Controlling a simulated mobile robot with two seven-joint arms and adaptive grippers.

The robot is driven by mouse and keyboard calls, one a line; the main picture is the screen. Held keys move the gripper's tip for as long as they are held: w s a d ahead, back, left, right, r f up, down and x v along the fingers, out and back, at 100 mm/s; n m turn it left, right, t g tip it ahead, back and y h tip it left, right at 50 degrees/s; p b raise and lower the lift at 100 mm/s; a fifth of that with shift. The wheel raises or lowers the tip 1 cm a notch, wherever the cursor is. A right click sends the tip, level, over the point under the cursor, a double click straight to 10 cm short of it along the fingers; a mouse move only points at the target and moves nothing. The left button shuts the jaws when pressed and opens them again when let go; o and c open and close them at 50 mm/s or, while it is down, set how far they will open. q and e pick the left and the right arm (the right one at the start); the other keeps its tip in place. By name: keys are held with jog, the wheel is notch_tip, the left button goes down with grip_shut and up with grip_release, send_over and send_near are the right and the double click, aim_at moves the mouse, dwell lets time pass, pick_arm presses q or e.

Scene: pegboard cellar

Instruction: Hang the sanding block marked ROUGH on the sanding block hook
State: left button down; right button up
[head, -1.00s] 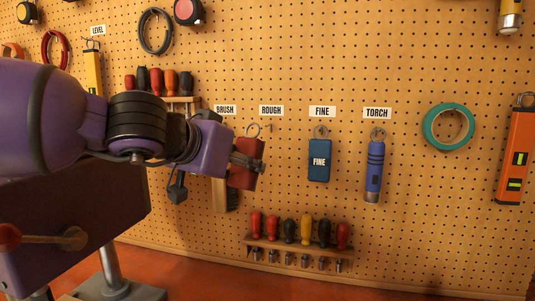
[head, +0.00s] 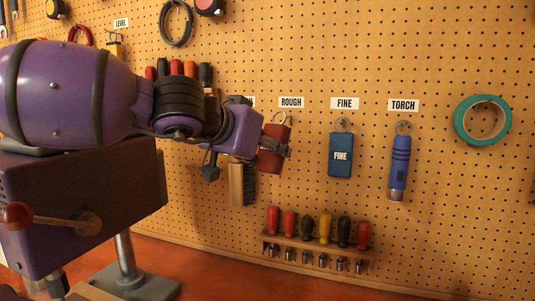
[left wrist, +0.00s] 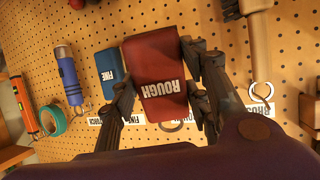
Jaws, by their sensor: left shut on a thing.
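The red sanding block marked ROUGH (head: 270,160) is held by my left gripper (head: 284,146) in front of the pegboard, below the ROUGH label (head: 291,102). In the left wrist view the block (left wrist: 155,75) sits between the fingers, its lettering upside down. Its metal ring (head: 280,118) stands at its top, just under the label. The sanding block hook is not clearly visible behind the ring, and I cannot tell whether the ring is on it. My right gripper is not in view.
A blue FINE block (head: 340,160) hangs to the right, then a blue torch (head: 399,165) and green tape (head: 459,123). A brush (head: 237,184) hangs close behind and below my gripper. A screwdriver rack (head: 315,257) is lower down.

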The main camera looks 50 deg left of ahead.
pick_arm(q)
jog(key=shift+w+a+f+b, duration=0.1)
jog(key=shift+w+a+f, duration=0.1)
jog(key=shift+w+a, duration=0.45)
jog(key=shift+w+a+f+b, duration=0.15)
jog(key=shift+w+a, duration=0.15)
jog(key=shift+w, duration=0.7)
jog(key=shift+w+a+f+b, duration=0.1)
jog(key=shift+w+a+f, duration=0.1)
jog(key=shift+w+a, duration=0.45)
jog(key=shift+w+d, duration=0.2)
jog(key=shift+w, duration=0.05)
jog(key=c, duration=0.9)
grip_release()
jog(key=shift+s, duration=0.1)
jog(key=v, duration=0.6)
jog(key=shift+s+d+r, duration=0.2)
jog(key=shift+s+r, duration=0.05)
jog(key=shift+r, duration=0.05)
jog(key=shift+v, duration=2.5)
